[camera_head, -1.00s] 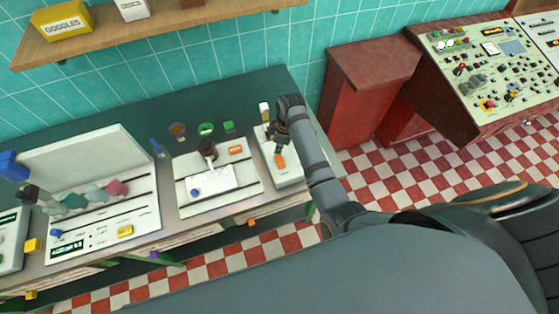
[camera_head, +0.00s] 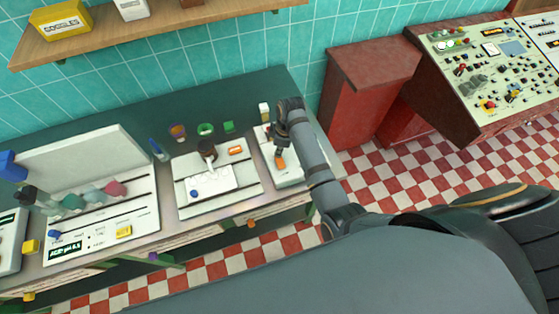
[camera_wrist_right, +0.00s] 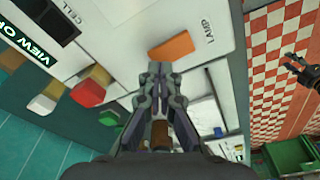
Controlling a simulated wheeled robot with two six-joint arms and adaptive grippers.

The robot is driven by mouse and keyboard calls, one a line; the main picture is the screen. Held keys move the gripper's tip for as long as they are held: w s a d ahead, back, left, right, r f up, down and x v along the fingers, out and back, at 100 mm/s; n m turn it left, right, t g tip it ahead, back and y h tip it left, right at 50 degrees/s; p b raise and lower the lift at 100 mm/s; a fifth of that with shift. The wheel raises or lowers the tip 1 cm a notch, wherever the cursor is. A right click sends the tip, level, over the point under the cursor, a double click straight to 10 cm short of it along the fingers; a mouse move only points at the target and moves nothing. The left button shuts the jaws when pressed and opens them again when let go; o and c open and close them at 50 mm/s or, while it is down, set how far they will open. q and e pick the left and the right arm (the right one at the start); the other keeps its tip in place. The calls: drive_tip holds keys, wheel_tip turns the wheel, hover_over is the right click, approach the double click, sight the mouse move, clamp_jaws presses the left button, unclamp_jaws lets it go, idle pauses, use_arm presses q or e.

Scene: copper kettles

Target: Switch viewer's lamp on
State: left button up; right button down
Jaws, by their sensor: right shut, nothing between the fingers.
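The viewer (camera_head: 290,177) is a white panel at the right end of the bench. Its orange lamp switch (camera_head: 281,161) also shows in the right wrist view (camera_wrist_right: 171,47), beside the printed word LAMP. My right gripper (camera_head: 278,154) is over the viewer, just behind the switch. In the right wrist view its shut, empty fingertips (camera_wrist_right: 160,70) point at the switch's near edge; I cannot tell whether they touch. A dark claw-like part (camera_wrist_right: 300,70) over the floor in that view looks like my left gripper; its jaws are unclear.
Red (camera_wrist_right: 88,93) and white (camera_wrist_right: 41,105) blocks show on the viewer's back side. A white tray (camera_head: 217,212) and a panel with colored flasks (camera_head: 105,236) lie to the left. A red cabinet (camera_head: 360,105) stands right of the bench. A shelf (camera_head: 160,33) hangs above.

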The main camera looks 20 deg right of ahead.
drive_tip(key=shift+f+b, duration=0.45)
drive_tip(key=shift+f, duration=0.55)
idle(0.9)
wheel_tip(320, 180, up, 3)
drive_tip(key=shift+f+p, duration=0.1)
drive_tip(key=shift+p, duration=1.1)
drive_tip(key=shift+r, duration=2.15)
